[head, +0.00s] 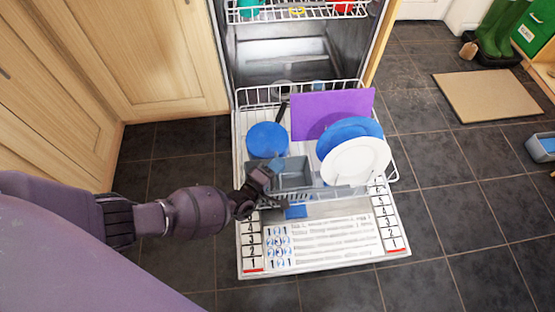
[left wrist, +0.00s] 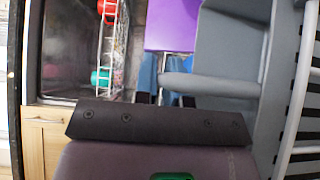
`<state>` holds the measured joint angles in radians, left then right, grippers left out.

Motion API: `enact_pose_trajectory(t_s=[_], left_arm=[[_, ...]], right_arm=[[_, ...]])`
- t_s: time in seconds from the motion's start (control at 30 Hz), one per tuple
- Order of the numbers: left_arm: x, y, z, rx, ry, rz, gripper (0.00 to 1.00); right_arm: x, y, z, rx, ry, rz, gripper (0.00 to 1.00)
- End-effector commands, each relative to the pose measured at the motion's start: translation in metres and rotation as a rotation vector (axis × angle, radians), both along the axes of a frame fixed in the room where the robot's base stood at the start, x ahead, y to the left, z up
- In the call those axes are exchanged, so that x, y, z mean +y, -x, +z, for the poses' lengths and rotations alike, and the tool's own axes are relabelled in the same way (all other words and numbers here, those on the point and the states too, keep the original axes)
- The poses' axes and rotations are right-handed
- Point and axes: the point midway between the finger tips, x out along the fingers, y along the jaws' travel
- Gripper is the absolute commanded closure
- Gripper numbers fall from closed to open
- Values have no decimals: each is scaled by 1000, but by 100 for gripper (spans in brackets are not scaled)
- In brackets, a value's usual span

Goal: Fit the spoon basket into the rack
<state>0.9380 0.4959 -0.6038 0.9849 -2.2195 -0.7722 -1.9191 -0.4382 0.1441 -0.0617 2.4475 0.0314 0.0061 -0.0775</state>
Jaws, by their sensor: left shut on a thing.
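The grey spoon basket (head: 293,175) is at the front of the lower dishwasher rack (head: 392,170), between a blue round dish and the plates. I cannot tell whether it rests on the rack's floor. My left gripper (head: 272,167) reaches in from the left and is shut on the basket's left side. In the left wrist view the basket (left wrist: 225,45) fills the upper right, and a grey bar of it runs to the blue fingers (left wrist: 165,78). The white rack wires (left wrist: 300,90) show along the right edge. My right gripper is in neither view.
A blue round dish (head: 267,139) stands behind my gripper. A purple board (head: 318,108), a blue plate (head: 340,130) and a white plate (head: 356,161) stand upright behind and right. The open dishwasher door (head: 330,246) lies below. Wooden cabinets (head: 140,60) bound the left.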

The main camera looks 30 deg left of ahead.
Motion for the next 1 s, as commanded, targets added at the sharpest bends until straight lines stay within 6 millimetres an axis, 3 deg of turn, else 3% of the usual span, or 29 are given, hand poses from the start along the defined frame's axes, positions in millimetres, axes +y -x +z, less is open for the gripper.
enact_pose_trajectory(t_s=[0.07, 0.1, 0.27, 0.67, 1.0], left_arm=[[0, -1, -1, -2, 0, 0, 100], [0, -1, -1, -2, 1, -1, 84], [0, 0, -1, -2, 0, 0, 60], [2, 7, 0, 0, -1, 0, 59], [15, 60, 3, -4, 0, 0, 59]], right_arm=[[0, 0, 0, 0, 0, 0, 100], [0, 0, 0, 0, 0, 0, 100], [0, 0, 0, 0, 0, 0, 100], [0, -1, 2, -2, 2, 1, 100], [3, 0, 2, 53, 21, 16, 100]])
